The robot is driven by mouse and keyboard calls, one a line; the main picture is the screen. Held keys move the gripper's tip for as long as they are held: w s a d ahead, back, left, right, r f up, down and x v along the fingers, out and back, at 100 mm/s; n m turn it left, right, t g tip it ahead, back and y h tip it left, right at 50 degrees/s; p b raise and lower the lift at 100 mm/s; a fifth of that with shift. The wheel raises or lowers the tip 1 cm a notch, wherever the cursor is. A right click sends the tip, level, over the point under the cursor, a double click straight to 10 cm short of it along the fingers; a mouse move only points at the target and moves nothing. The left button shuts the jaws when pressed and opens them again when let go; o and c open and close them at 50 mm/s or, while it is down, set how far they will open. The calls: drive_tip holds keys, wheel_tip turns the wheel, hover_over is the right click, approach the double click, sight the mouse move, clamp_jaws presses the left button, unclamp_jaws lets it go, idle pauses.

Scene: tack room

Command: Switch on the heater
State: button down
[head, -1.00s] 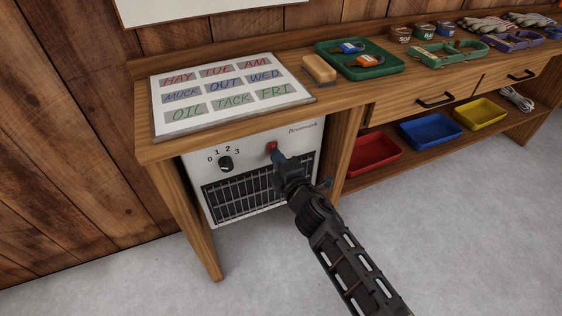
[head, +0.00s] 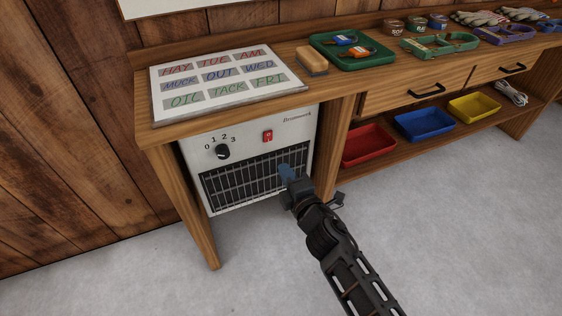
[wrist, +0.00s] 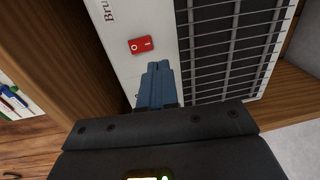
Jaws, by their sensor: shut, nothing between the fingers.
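The heater (head: 240,199) has a white front with a dark grille, under the left end of the wooden bench. Its red rocker switch (head: 267,136) sits at the upper right of the front and is uncovered. In the wrist view the switch (wrist: 141,45) shows white O and I marks; which side is pressed I cannot tell. A black dial (head: 222,152), numbered 0 to 3, is left of the switch. My gripper (head: 285,170) is shut and empty, in front of the grille's right part, below the switch. Its blue fingers (wrist: 159,66) point toward the heater front, apart from the switch.
A lettered board (head: 222,85) lies on the bench above the heater. A bench leg (head: 329,150) stands close to the heater's right side. Red (head: 369,145), blue (head: 424,123) and yellow (head: 474,108) trays sit on the low shelf. The floor in front is clear.

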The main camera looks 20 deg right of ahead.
drive_tip(key=shift+s+f, duration=0.15)
drive_tip(key=shift+s, duration=1.1)
drive_tip(key=shift+s+f, duration=0.15)
drive_tip(key=shift+s, duration=1.05)
drive_tip(key=s+r+m, duration=0.3)
drive_tip(key=s+m, duration=0.1)
drive_tip(key=s, duration=0.7)
drive_tip(key=s+a+r+m+g, duration=0.15)
drive_tip(key=s+m, duration=0.35)
drive_tip(key=s, duration=0.6)
drive_tip(key=s+d+r+m, duration=0.1)
drive_tip(key=s+r+m, duration=0.25)
drive_tip(key=s, duration=0.75)
drive_tip(key=s+d+r+m, duration=0.2)
drive_tip(key=s+r+m, duration=0.45)
drive_tip(key=r, duration=0.25)
wheel_tip(320, 180, up, 18)
drive_tip(key=n+p, duration=0.1)
drive_tip(key=p, duration=1.8)
drive_tip(key=shift+s+a+r, duration=0.15)
drive_tip(key=shift+s+a, duration=0.05)
drive_tip(key=shift+a, duration=0.1)
drive_tip(key=shift+g, duration=0.25)
